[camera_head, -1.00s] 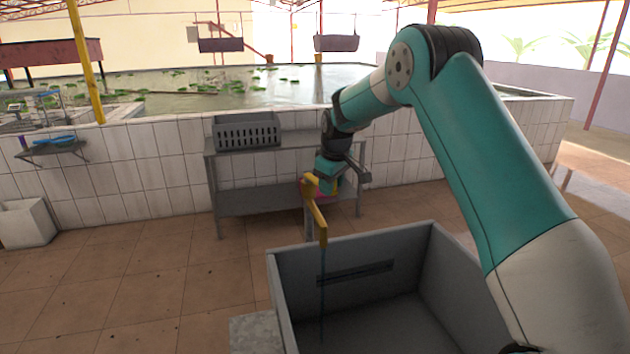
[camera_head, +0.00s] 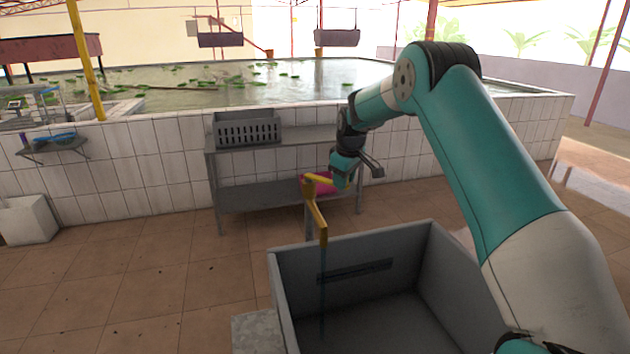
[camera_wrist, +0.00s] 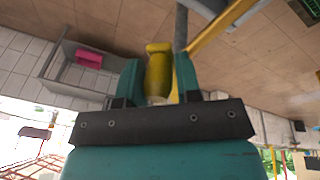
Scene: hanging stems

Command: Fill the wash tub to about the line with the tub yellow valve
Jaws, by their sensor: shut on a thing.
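The grey wash tub (camera_head: 435,262) stands in front, with a dark strip (camera_head: 355,271) on its inner far wall. The tub yellow valve (camera_head: 317,215) rises beyond the tub's far left, its spout over the tub. A thin bluish stream (camera_head: 323,290) runs down from the spout. The tub's near part is cut off, and I cannot make out a water level. My gripper (camera_head: 336,181) is shut on the valve's yellow handle (camera_head: 320,181), which points right. In the wrist view the handle (camera_wrist: 158,75) sits between both fingers.
A grey metal shelf (camera_head: 250,200) behind carries a slotted grey crate (camera_head: 247,130) and a pink item (camera_head: 322,187). A tiled pond wall (camera_head: 150,165) runs behind it. The tiled floor (camera_head: 130,280) to the left is open.

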